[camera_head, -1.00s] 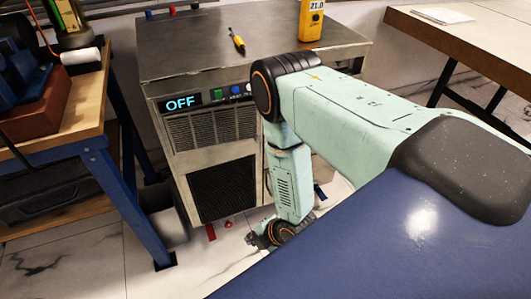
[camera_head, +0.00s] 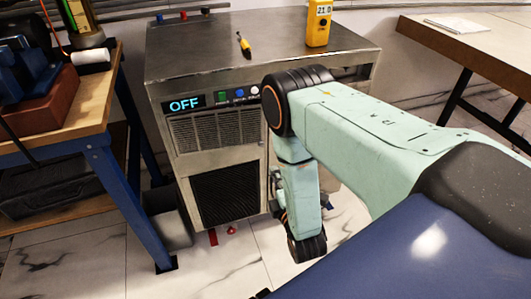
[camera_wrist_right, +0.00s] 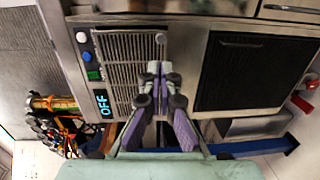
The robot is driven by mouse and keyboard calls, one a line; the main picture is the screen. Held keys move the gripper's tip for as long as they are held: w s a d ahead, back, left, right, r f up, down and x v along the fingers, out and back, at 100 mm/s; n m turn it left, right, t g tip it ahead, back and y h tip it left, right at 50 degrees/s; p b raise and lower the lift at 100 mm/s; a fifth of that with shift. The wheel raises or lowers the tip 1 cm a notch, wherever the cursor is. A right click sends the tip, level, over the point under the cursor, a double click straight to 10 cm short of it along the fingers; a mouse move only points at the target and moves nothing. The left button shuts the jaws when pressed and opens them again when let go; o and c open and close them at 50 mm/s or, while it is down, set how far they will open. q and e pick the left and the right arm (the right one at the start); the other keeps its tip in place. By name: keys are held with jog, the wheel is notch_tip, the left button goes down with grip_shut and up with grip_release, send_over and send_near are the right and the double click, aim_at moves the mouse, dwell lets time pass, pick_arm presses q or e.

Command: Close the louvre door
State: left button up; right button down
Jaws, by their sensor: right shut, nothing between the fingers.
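The louvre door (camera_head: 213,131) is the slatted grey panel on the upper front of the metal cabinet (camera_head: 245,160), below the lit OFF display (camera_head: 184,103). It also shows in the right wrist view (camera_wrist_right: 128,58), turned sideways, with a small round knob (camera_wrist_right: 160,38) by its edge. It looks nearly flush in the head view; I cannot tell whether it stands slightly ajar. My right gripper (camera_wrist_right: 156,72) is shut and empty, its tips in front of the strip between the slats and the dark mesh panel. Contact is unclear. In the head view my forearm mostly hides it.
The dark mesh panel (camera_head: 224,193) is below the slats. A blue-legged workbench (camera_head: 75,150) stands close on the left, with a grey bin (camera_head: 170,228) beside the cabinet. A wooden table (camera_head: 480,50) is at right.

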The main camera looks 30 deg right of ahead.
jog(key=b, duration=0.4)
send_near(262, 138)
jog(key=w, duration=0.2)
jog(key=w+f, duration=0.1)
jog(key=shift+w+d+f, duration=0.1)
jog(key=shift+w+d, duration=0.15)
jog(key=shift+d, duration=0.05)
jog(key=shift+w+d, duration=0.1)
jog(key=shift+w, duration=0.4)
jog(key=x, duration=0.3)
jog(key=shift+d, duration=0.4)
jog(key=shift+w+r, duration=0.1)
jog(key=shift+r, duration=0.25)
